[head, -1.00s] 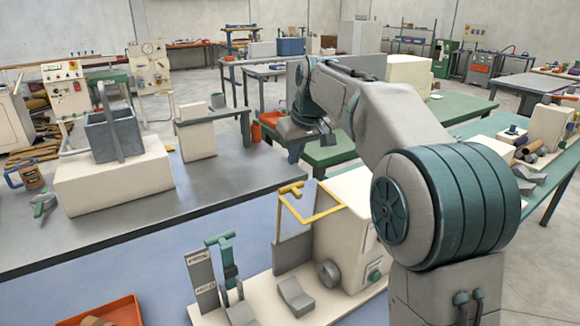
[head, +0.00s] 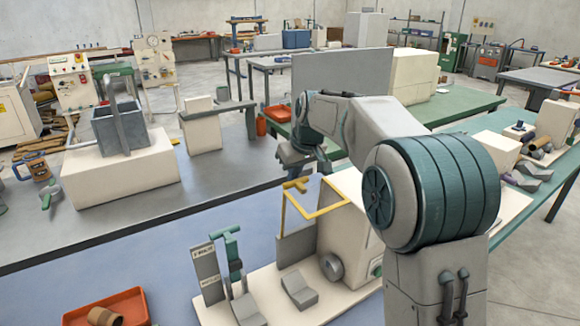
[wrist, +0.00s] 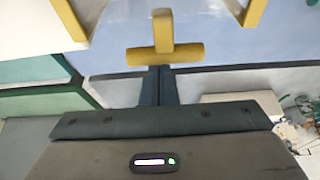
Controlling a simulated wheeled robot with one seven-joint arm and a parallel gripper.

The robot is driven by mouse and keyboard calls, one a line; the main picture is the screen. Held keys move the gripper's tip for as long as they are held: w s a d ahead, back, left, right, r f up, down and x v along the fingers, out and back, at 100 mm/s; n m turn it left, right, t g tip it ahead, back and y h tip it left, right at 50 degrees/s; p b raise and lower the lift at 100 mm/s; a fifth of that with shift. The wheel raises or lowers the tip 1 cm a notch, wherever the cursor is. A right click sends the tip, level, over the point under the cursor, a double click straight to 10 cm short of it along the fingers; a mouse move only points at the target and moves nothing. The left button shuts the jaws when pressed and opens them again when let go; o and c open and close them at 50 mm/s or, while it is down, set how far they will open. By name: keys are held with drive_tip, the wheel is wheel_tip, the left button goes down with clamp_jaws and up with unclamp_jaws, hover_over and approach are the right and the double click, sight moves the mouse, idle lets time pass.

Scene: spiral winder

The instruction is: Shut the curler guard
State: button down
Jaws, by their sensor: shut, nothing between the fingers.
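The curler guard is a yellow bar frame (head: 284,218) on the cream machine (head: 345,215). It stands raised, with a T-shaped yellow handle (head: 296,184) at its top left. In the wrist view the yellow handle (wrist: 165,54) lies straight ahead of the fingertips, close to them; I cannot tell whether they touch. My gripper (wrist: 161,72) is shut with nothing between its fingers. In the head view my gripper (head: 308,168) is just above and right of the handle, partly hidden by its own wrist.
A grey plate (head: 297,246), a grey round knob (head: 332,266) and a grey block (head: 299,290) sit by the guard. A green-handled lever (head: 228,245) and label plate (head: 207,272) stand to its left. An orange tray (head: 125,305) lies front left. Blue bench surface between is clear.

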drive_tip(key=shift+s+d, duration=0.15)
drive_tip(key=shift+s, duration=0.1)
drive_tip(key=shift+b, duration=0.35)
